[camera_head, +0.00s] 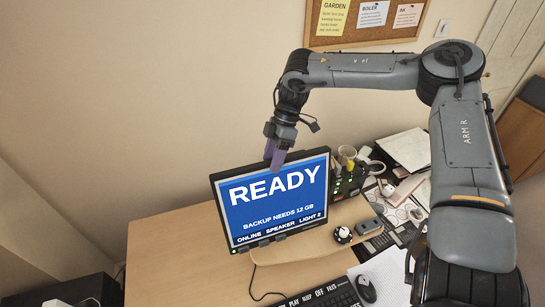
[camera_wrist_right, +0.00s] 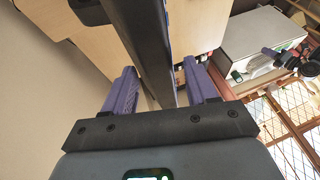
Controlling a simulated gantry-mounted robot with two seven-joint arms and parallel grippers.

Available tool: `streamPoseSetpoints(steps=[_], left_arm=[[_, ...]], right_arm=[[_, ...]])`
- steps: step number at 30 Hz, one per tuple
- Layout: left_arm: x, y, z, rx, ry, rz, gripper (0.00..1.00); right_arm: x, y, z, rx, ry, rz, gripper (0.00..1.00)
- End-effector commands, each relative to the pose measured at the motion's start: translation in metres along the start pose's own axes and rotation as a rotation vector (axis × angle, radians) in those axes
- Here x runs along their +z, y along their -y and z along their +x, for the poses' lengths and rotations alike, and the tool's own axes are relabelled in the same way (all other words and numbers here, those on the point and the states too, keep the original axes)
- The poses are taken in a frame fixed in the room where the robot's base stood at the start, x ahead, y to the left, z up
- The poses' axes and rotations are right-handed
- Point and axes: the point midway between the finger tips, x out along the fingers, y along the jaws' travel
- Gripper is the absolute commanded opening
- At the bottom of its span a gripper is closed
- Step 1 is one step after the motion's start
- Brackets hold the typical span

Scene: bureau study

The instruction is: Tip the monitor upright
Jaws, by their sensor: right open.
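The monitor (camera_head: 275,200) stands on the desk in the head view, with its lit blue screen reading READY facing me. It looks upright or nearly so; its stand is hidden. My right gripper (camera_head: 274,156) points down at the monitor's top edge, its purple fingers overlapping the upper rim. In the right wrist view the open right gripper (camera_wrist_right: 160,75) has one finger on each side of the monitor's dark edge (camera_wrist_right: 148,45). I cannot tell whether either finger touches it. My left gripper is in neither view.
The wooden desk (camera_head: 170,255) is clear left of the monitor. A keyboard (camera_head: 325,297) and a mouse (camera_head: 366,289) lie in front. A pen holder, papers and small items crowd the right side. A pinboard (camera_head: 370,18) hangs on the wall behind.

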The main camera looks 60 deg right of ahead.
Motion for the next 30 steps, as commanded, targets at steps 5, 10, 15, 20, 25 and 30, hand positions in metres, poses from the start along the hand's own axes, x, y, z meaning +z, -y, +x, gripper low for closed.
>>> streamPoseSetpoints(steps=[5, 10, 15, 20, 25, 30], left_arm=[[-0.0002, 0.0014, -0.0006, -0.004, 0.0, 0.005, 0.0], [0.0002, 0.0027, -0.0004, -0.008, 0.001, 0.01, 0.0], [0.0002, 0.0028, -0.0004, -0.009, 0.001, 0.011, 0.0], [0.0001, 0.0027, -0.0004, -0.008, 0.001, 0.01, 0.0], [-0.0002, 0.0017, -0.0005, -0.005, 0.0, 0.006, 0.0], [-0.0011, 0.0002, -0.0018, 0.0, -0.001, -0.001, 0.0]], right_arm=[[-0.0002, 0.0003, 0.004, 0.0, -0.001, 0.0, 0.57], [-0.0001, 0.0001, 0.0039, 0.0, -0.001, 0.0, 0.57], [-0.0001, 0.0001, 0.0038, 0.0, -0.001, 0.0, 0.34], [-0.0001, 0.0001, 0.0037, 0.0, -0.001, 0.0, 0.1], [-0.0001, 0.0, 0.0036, 0.0, -0.001, 0.0, 0.0], [0.0004, 0.0016, 0.0027, 0.009, -0.002, -0.002, 0.0]])
